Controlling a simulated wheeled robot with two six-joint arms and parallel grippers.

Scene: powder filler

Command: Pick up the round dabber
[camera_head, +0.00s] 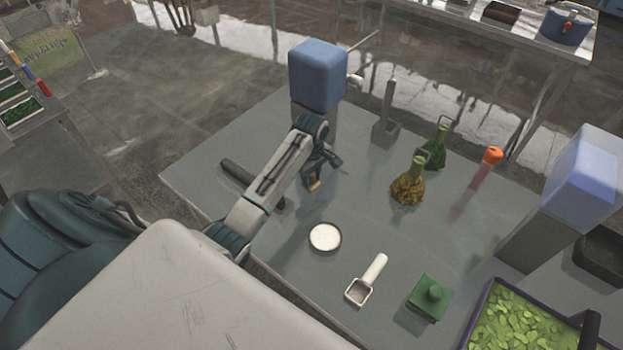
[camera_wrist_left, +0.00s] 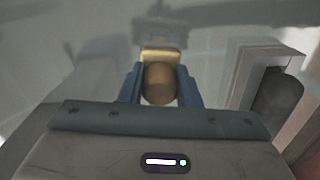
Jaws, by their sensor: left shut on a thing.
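My left gripper (camera_head: 318,181) is shut on a small tan and brown thing above the grey table, toward its left side. This looks like the round dabber (camera_head: 314,185). In the left wrist view, its rounded brown knob (camera_wrist_left: 159,84) sits between the blue fingers of my left gripper (camera_wrist_left: 161,88), with a golden-tan part beyond it. I cannot tell whether it touches the table. The fingers partly hide it in the head view. My right gripper is not in view.
A white round dish (camera_head: 325,237), a white scoop (camera_head: 367,281) and a green block with a knob (camera_head: 430,298) lie nearer. Two flasks (camera_head: 407,185) (camera_head: 434,150) and an orange-topped item (camera_head: 487,167) stand right. A blue-topped post (camera_head: 317,75) stands behind the gripper. A leaf-filled tray (camera_head: 520,325) is at lower right.

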